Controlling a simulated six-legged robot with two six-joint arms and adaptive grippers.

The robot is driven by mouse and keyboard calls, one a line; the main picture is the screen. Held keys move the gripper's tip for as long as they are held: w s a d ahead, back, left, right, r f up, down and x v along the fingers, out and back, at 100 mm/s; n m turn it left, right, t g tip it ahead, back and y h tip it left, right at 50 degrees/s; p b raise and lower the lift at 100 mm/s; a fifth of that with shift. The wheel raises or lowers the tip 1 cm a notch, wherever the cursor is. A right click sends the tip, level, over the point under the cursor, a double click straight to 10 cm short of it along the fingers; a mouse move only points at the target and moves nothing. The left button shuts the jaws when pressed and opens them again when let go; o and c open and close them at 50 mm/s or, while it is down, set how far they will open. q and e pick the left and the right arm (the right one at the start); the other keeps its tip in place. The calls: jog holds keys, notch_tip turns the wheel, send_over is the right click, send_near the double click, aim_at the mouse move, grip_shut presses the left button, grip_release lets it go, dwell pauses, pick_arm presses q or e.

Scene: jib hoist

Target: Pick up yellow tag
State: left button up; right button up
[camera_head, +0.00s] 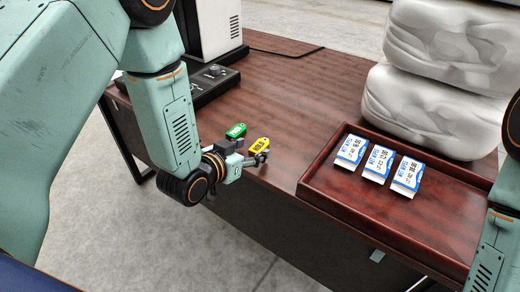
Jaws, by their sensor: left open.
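The yellow tag (260,145) lies on the dark wooden table (300,95), left of the middle of the view, with dark lettering on it. A green tag (236,131) lies just behind and to the left of it. My left gripper (262,158) is open at the near side of the yellow tag, its fingertips close to the tag's near edge. I cannot tell whether they touch it. Part of my right arm shows at the right edge, and its gripper is out of view.
A wooden tray (320,187) with three blue-and-white cards (377,164) stands at the right. White wrapped sacks (432,118) are stacked behind it. A black device (210,82) and a white cabinet (218,25) stand at the back left. The table's front edge is close to my left gripper.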

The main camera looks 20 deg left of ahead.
aim_at(261, 145)
pick_arm(q)
jog(key=shift+x, duration=0.75)
jog(key=shift+w+d+b, duration=0.4)
jog(key=shift+d+b, duration=0.05)
jog(key=shift+d, duration=0.1)
jog(key=shift+w+f, duration=0.1)
jog(key=shift+w, duration=0.05)
jog(key=shift+w+a+f, duration=0.25)
jog(key=shift+a, duration=0.05)
jog(key=shift+s+d+r, duration=0.2)
jog(key=shift+s+r, duration=0.05)
jog(key=c, duration=0.4)
jog(key=shift+w+a+f, duration=0.1)
jog(key=shift+w+f, duration=0.1)
jog(key=c, duration=0.4)
jog(key=shift+s+r, duration=0.1)
jog(key=shift+c, duration=1)
